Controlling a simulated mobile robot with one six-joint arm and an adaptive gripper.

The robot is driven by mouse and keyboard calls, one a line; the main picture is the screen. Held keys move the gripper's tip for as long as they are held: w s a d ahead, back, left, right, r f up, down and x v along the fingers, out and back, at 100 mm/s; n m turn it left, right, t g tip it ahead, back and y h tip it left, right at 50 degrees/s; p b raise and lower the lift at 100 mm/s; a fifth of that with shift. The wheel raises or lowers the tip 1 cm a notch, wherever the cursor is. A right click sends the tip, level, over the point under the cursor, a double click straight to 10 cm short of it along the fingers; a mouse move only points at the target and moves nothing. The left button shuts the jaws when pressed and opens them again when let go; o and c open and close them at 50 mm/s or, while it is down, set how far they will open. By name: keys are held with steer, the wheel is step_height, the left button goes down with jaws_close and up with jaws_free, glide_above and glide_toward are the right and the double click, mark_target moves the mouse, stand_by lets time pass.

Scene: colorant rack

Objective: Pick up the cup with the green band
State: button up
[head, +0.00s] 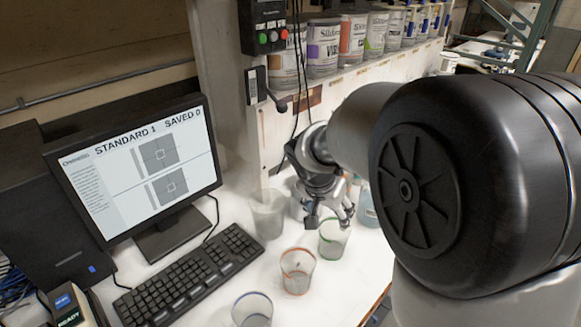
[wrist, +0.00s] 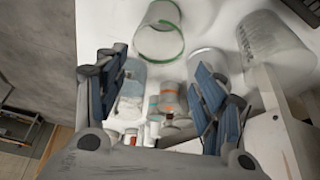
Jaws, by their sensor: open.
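The cup with the green band (head: 333,243) stands on the white table, clear and open-topped, with the green ring at its rim. My gripper (head: 329,217) is just above and behind it, pointing down, close to the rim in the head view. In the wrist view the cup (wrist: 160,32) lies at the top, beyond the fingertips. My gripper (wrist: 152,82) is open, with the blue-padded fingers wide apart and no cup between them. Whether a finger touches the cup I cannot tell.
An orange-banded cup (head: 298,273) and a blue-rimmed cup (head: 252,311) stand nearer the front. A cloudy cup (head: 268,216) stands left of my gripper. The keyboard (head: 190,272) and monitor (head: 135,165) fill the left. Small bottles (wrist: 170,101) show beyond the fingers.

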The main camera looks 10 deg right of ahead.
mark_target(336, 235)
steer(key=shift+o, duration=0.8)
steer(key=shift+w+f, duration=0.3)
steer(key=shift+f, duration=0.15)
steer(key=o, duration=0.5)
steer(key=b+x, duration=0.3)
steer(key=x, duration=0.7)
steer(key=shift+s+d+f, duration=0.1)
steer(key=shift+f, duration=0.3)
steer(key=shift+d+b+x, duration=0.2)
steer(key=shift+b+x, duration=0.6)
steer(key=shift+x, duration=2.1)
